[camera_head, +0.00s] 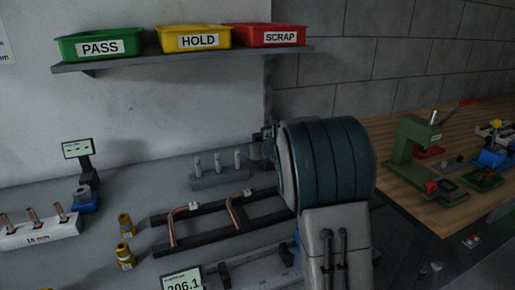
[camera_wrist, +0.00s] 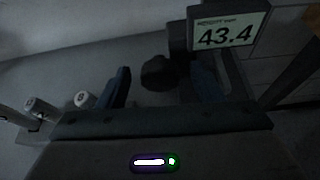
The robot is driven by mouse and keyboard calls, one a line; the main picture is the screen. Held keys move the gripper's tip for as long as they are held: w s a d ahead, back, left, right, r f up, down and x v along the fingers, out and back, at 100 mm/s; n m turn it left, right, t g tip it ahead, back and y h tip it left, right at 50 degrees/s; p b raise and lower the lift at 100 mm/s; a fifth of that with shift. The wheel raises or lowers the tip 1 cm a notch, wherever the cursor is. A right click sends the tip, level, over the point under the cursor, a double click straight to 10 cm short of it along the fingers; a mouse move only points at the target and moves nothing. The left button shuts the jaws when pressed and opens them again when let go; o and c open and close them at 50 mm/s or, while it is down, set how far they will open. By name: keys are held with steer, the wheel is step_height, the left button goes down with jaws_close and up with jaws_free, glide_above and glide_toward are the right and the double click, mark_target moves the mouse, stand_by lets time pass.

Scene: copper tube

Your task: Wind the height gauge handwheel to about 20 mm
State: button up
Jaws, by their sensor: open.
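The height gauge display (camera_wrist: 228,36) reads 43.4 in the wrist view, at the upper right. A dark round knob, which looks like the handwheel (camera_wrist: 160,74), sits left of and below the display. My gripper (camera_wrist: 156,84) is open, with one dark finger on each side of the handwheel in the picture. I cannot tell whether either finger touches it or how deep the wheel lies between them. In the head view my large arm link covers the gauge and most of my gripper.
A rack with copper tubes (camera_head: 178,212) lies on the grey bench, with a block of grey pegs (camera_head: 218,180) behind it. A display (camera_head: 182,281) reading 206.1 stands in front. PASS (camera_head: 98,47), HOLD (camera_head: 197,41) and SCRAP (camera_head: 279,37) bins sit on the shelf above. A green press (camera_head: 412,145) stands at right.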

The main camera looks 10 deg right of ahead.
steer(key=c, duration=1)
steer(key=shift+f+b, duration=0.15)
steer(key=shift+b, duration=0.55)
steer(key=b, duration=0.2)
steer(key=n+h+b, duration=0.1)
steer(key=shift+a+f+n+b, duration=0.15)
steer(key=shift+f+n+b, duration=0.05)
steer(key=shift+n+b, duration=0.15)
steer(key=n+b, duration=0.1)
steer(key=b, duration=0.2)
steer(key=shift+t+h, duration=0.3)
steer(key=shift+h, duration=0.1)
steer(key=n+b, duration=0.1)
steer(key=n+h+b, duration=0.1)
steer(key=b, duration=0.1)
steer(key=shift+a+r, duration=0.15)
steer(key=shift+r, duration=0.05)
steer(key=shift+n+t+h+b, duration=0.3)
steer(key=shift+n+h+b, duration=0.1)
steer(key=shift+b, duration=0.3)
